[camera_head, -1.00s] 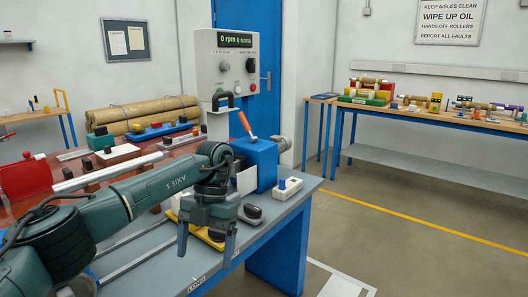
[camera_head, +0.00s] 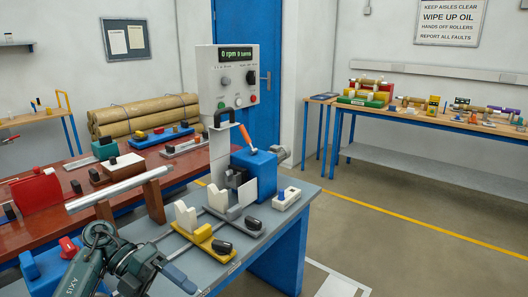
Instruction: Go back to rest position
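My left gripper (camera_head: 172,284) is low at the bottom of the head view, in front of the grey winder bench (camera_head: 290,207). Its far finger shows, but the other is hard to make out, so I cannot tell how far apart they are. I see nothing held in it. My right gripper is out of view. The winder's blue headstock (camera_head: 264,178) stands on the bench, under a grey control box (camera_head: 225,80) whose display (camera_head: 237,52) reads 0 rpm.
A red-brown table (camera_head: 75,172) stands behind. Open floor (camera_head: 400,225) lies to the right.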

